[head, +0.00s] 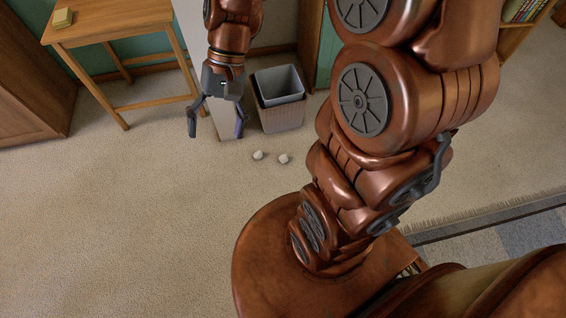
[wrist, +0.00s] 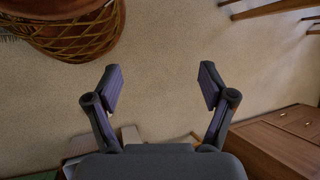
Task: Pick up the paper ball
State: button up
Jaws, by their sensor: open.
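Two small whitish crumpled balls lie on the carpet in the head view. The left paper ball (head: 258,155) and the right paper ball (head: 283,159) lie close together but apart, just in front of a waste bin. I cannot tell which one the task means. My gripper (head: 216,124) is open and empty, pointing down, and appears to the upper left of both balls in the picture. In the wrist view my gripper (wrist: 162,76) has its fingers spread with only carpet between them.
The waste bin (head: 280,114) with a grey liner stands right of my gripper. A brown cabinet (head: 30,85) is at the left edge. The carpet (head: 120,220) at left is clear.

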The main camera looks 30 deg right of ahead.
jog(key=w+d+f+m+t+y+b, duration=0.15)
jog(key=w+f+m+y+b, duration=0.6)
jog(key=w+f, duration=0.85)
jog(key=w+d+f+m+t+b, duration=0.2)
jog(key=w+d+f+b, duration=0.15)
jog(key=f, duration=0.35)
jog(key=w+d+f+m+t+b, duration=0.1)
jog(key=w+d+f+b, duration=0.25)
jog(key=f, duration=0.25)
jog(key=w+d+f+m+t+b, duration=0.2)
jog(key=w+d+f+b, duration=0.15)
jog(key=f, duration=0.35)
jog(key=m+t+h+b, duration=0.5)
jog(key=m+t+b, duration=0.3)
jog(key=m+b, duration=0.4)
send_near(287, 159)
jog(key=w, duration=0.1)
jog(key=w+a+f+n+b, duration=0.1)
jog(key=w, duration=0.1)
jog(key=shift+a, duration=0.2)
jog(key=shift+w+a+f+b, duration=0.2)
jog(key=shift+w+f+b, duration=0.15)
jog(key=shift+s+a+b+x, duration=0.15)
jog(key=shift+b+x, duration=0.6)
jog(key=shift+x, duration=0.95)
jog(key=shift+s+a+b+x, duration=0.15)
jog(key=shift+b+x, duration=0.55)
jog(key=shift+x, duration=0.95)
